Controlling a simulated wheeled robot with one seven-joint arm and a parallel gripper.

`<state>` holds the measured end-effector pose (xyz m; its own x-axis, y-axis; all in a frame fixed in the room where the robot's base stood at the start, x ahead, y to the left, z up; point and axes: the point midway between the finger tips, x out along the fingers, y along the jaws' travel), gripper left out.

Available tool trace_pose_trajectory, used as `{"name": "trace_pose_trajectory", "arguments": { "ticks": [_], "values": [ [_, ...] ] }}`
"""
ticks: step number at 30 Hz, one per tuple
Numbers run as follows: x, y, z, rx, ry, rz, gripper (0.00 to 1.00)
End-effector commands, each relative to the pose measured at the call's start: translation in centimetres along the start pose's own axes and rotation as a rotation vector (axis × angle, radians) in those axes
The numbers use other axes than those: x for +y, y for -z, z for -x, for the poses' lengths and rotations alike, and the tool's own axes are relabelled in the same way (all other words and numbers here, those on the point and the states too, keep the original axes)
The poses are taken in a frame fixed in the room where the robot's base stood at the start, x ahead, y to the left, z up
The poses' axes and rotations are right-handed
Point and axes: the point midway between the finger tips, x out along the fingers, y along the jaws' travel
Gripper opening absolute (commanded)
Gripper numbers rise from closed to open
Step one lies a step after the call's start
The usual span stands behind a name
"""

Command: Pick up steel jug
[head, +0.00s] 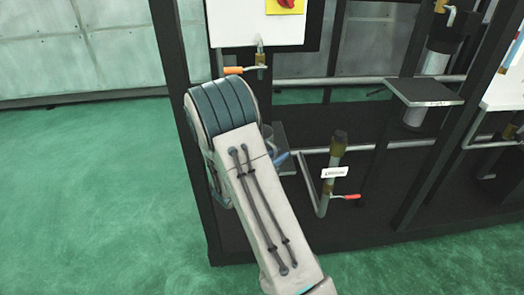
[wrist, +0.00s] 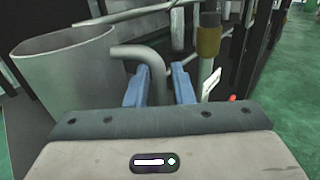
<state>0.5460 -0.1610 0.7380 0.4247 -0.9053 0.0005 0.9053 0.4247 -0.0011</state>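The steel jug (wrist: 62,75) is a grey, open-topped vessel at the left of the wrist view, with a thick curved handle (wrist: 140,52) on its right side. The blue fingers of my gripper (wrist: 160,86) stand apart on either side of the handle's downward part. The gripper looks open, with slim gaps beside the handle; firm contact does not show. In the head view my arm hides most of the jug, and only a bit of my blue gripper (head: 281,158) shows past the arm's right side.
A vertical pipe with a brass fitting (wrist: 208,40) stands close behind the right finger. The head view shows that pipe (head: 331,172) with a red-handled valve (head: 346,196), dark frame posts, and a small grey platform (head: 424,91) at right. Green floor (head: 90,190) is clear at left.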

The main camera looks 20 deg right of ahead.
Motion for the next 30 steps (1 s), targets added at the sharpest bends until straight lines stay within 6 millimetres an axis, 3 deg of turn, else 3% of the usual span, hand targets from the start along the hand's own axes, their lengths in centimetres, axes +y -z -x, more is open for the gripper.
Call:
{"name": "trace_pose_trajectory", "arguments": {
  "ticks": [9, 10, 12, 30],
  "values": [
    [0.06, -0.02, -0.84, 0.0, -0.002, 0.001, 0.22],
    [0.06, -0.02, -0.84, 0.0, -0.002, 0.001, 0.19],
    [0.05, -0.02, -0.83, 0.0, -0.002, 0.001, 0.0],
    [0.06, -0.7, -0.82, 0.0, -0.002, 0.0, 0.0]
  ]
}}
